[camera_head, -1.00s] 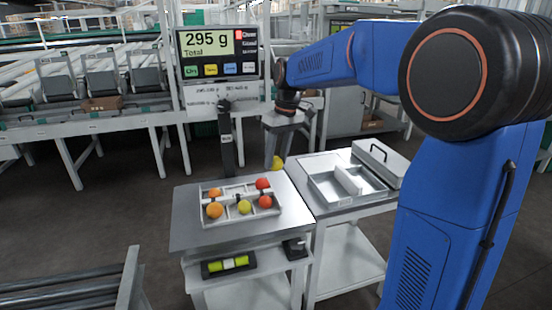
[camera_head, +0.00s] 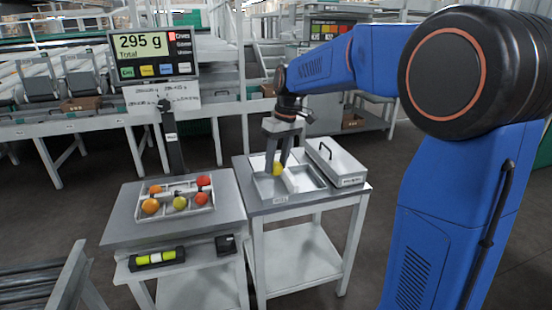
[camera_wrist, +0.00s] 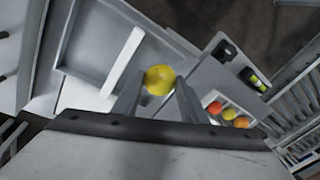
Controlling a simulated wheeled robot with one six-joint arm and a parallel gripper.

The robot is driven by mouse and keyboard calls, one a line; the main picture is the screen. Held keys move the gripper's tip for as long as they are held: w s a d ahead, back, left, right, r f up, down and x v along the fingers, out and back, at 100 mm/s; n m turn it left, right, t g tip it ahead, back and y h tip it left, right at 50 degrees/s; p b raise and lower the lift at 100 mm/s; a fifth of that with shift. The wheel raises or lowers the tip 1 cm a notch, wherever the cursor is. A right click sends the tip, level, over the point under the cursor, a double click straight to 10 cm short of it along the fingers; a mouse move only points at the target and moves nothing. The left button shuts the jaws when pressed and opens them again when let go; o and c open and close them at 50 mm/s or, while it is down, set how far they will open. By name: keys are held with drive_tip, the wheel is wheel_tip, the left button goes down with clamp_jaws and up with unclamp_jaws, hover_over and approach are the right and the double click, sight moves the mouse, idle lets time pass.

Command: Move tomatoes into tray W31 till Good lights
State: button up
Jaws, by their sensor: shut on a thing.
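My gripper (camera_head: 279,170) is shut on a yellow tomato (camera_head: 277,169), which also shows between the fingers in the wrist view (camera_wrist: 160,80). It holds the tomato over the left part of a divided metal tray (camera_head: 312,187) on the right-hand cart; whether they touch cannot be told. A light compartment tray (camera_head: 208,209) on the left-hand bench holds several red, orange and yellow-green tomatoes (camera_head: 180,203). The display (camera_head: 155,56) reads 295 g Total, with the top label beside it red. I cannot make out W31 on either tray.
A lidded metal box (camera_head: 335,162) with a handle stands right of the divided tray. A dark holder with yellow-green pieces (camera_head: 157,257) and a small black device (camera_head: 226,244) sit at the left bench's front. A narrow gap separates bench and cart.

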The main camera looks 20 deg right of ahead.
drive_tip(key=shift+f, duration=3.7)
drive_tip(key=o, duration=0.8)
drive_tip(key=c, duration=0.3)
drive_tip(key=shift+r, duration=3.45)
